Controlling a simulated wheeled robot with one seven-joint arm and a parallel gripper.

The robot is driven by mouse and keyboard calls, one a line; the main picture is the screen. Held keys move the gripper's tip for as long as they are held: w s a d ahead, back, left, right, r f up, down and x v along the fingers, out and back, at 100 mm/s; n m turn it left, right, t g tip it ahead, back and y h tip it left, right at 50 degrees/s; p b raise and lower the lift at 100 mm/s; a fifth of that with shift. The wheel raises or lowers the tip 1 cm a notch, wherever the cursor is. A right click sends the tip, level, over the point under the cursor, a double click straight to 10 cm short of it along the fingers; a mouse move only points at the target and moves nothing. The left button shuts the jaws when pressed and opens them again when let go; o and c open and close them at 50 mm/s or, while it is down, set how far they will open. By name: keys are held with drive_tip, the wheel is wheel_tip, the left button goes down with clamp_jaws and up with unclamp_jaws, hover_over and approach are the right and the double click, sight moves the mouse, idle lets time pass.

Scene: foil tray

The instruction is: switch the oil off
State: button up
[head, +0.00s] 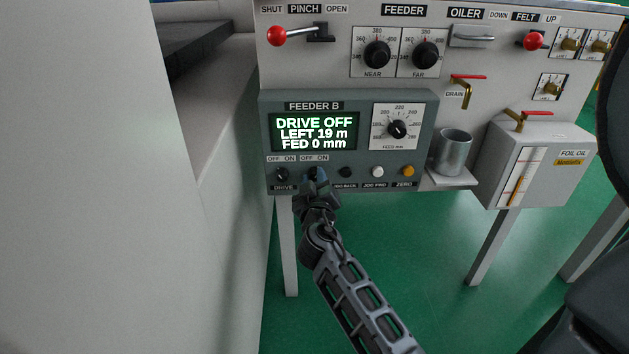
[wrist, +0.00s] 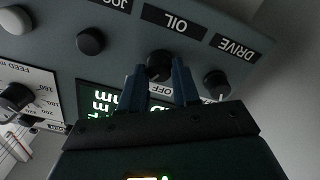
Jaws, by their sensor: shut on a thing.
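My gripper (wrist: 158,82) is shut on this knob, one blue-grey finger on each side. In the head view my gripper (head: 316,178) covers the knob, below the second OFF ON label. Which way the knob points cannot be told. The DRIVE knob (head: 281,174) is just to the left; it also shows in the wrist view (wrist: 216,84), where the panel appears upside down. The display (head: 314,132) reads DRIVE OFF, LEFT 19 m, FED 0 mm.
The black JOG BACK (head: 346,172), white JOG FWD (head: 377,172) and orange ZERO (head: 408,171) buttons are to the right. A metal cup (head: 453,153) and the foil oil box (head: 540,165) stand farther right. A pale wall (head: 120,200) rises at the left. Green floor is below.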

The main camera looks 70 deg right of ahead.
drive_tip(key=shift+n, duration=0.3)
drive_tip(key=n, duration=0.5)
drive_tip(key=shift+w+a, duration=0.1)
drive_tip(key=n+p, duration=0.1)
drive_tip(key=n, duration=0.5)
drive_tip(key=shift+f+p, duration=0.1)
drive_tip(key=shift+p, duration=0.3)
drive_tip(key=shift+n, duration=0.3)
drive_tip(key=o, duration=1)
drive_tip(key=shift+o, duration=0.2)
drive_tip(key=v, duration=0.7)
drive_tip(key=shift+a, duration=0.35)
